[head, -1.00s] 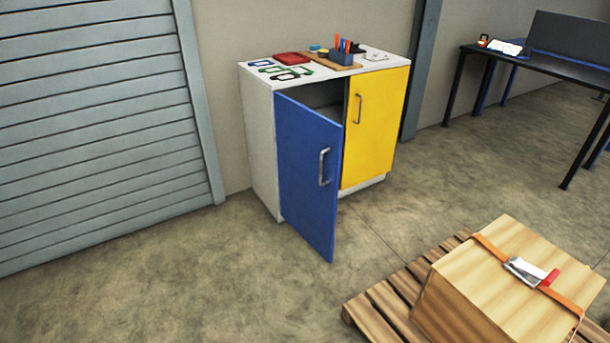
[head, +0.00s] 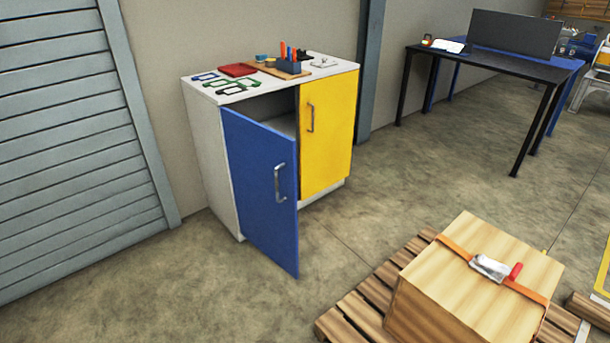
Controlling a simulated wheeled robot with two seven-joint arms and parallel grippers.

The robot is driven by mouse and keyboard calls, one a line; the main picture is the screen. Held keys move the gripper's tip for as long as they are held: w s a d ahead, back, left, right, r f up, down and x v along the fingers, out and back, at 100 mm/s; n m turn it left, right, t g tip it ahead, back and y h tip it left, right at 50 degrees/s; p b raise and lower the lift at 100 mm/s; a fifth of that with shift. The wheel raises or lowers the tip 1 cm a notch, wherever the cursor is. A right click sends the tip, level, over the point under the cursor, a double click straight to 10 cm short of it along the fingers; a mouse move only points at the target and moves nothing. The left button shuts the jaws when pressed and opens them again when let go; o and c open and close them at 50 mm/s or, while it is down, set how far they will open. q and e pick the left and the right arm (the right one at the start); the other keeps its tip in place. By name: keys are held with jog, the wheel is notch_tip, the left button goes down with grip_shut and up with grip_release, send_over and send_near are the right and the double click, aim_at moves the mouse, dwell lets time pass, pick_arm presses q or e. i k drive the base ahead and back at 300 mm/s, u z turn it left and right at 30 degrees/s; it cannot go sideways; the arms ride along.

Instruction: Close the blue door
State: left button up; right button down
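The blue door (head: 258,190) is on the left side of a white cabinet (head: 210,160) against the wall. It stands partly open, swung outward, with a dark gap between its free edge and the cabinet. Its hinge is on the left, and a silver handle (head: 280,183) is near its right edge. Neither of my grippers is in view.
A wooden box (head: 480,290) with an orange strap rests on a pallet (head: 350,318) at the front right. A dark table (head: 490,68) stands at the back right. A grey shutter (head: 70,140) is on the left. The floor before the blue door is clear.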

aim_at(262, 159)
jog(key=z, duration=0.05)
jog(key=i, duration=1.45)
jog(key=u, duration=0.5)
